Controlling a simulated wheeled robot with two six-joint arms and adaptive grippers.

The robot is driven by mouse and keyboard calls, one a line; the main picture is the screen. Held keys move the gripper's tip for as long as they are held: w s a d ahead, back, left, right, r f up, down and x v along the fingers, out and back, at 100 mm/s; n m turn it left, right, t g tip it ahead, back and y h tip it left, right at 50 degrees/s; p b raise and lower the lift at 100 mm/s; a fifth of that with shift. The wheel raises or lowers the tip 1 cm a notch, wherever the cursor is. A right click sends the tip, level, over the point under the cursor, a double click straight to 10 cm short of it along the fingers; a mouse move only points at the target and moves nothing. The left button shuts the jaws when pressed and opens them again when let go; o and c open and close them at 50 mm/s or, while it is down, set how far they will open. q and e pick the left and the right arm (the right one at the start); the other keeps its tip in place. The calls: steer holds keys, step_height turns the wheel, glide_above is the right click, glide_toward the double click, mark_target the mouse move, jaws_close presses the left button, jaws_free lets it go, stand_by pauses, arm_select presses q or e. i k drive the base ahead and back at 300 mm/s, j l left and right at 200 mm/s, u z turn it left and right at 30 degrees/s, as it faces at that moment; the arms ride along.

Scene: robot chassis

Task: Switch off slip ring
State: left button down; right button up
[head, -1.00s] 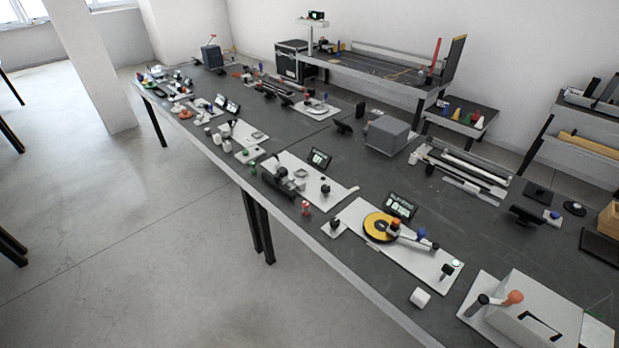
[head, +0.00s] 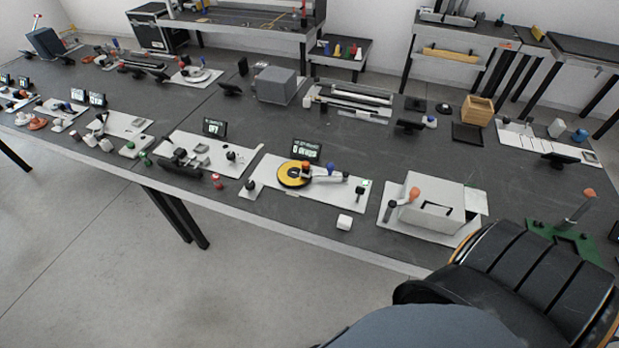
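No label in view names the slip ring, so I cannot tell for sure which device it is. A yellow disc with a dark centre (head: 292,174) is the most ring-like thing, on a white base plate (head: 318,196) near the table's front edge. An orange knob, a blue knob and a pale arm sit at its right. A small dark switch-like part (head: 360,190) stands at the plate's right end; its position is too small to tell. A lit display (head: 306,150) stands behind the disc. Neither gripper is in view.
A long dark table (head: 240,115) carries several devices. A white box with an orange-topped lever (head: 432,204) is right of the disc's plate. A white cube (head: 344,222) lies in front. A black rounded arm part, apparently mine, covers the lower right. Open floor lies in front.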

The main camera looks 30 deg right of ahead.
mark_target(360, 191)
steer(key=z, duration=1.5)
